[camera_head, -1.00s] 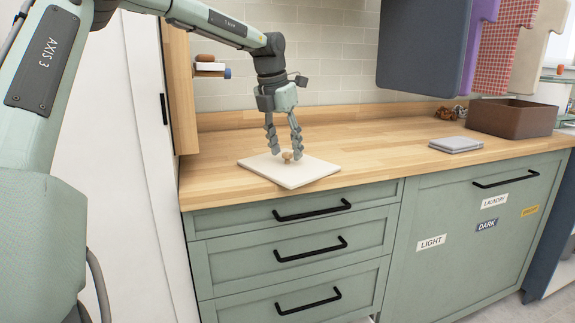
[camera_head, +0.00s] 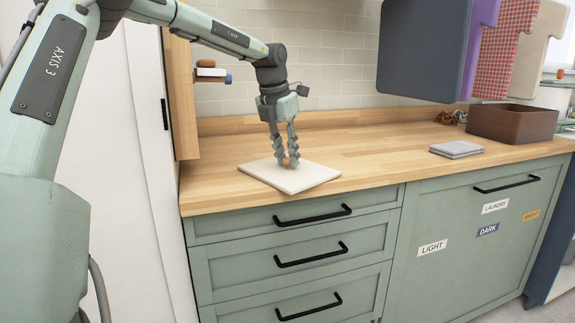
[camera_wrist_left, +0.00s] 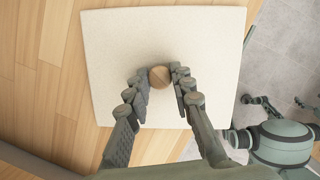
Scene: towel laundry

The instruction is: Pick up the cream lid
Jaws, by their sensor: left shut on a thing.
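The cream lid (camera_head: 308,178) is a flat square panel with a small round wooden knob at its middle. It lies on the wooden counter, near the front edge. My left gripper (camera_head: 288,164) points down over the lid, shut on the knob. In the left wrist view the lid (camera_wrist_left: 110,50) fills the middle, and the knob (camera_wrist_left: 159,77) sits between the fingertips of the left gripper (camera_wrist_left: 160,82). In the head view the fingers mostly hide the knob.
The wooden counter (camera_head: 370,150) is clear to the right of the lid. Folded grey cloths (camera_head: 456,149) and a brown bin (camera_head: 512,122) are farther right. A wooden cabinet side (camera_head: 180,90) stands left of the arm. Garments hang at the upper right.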

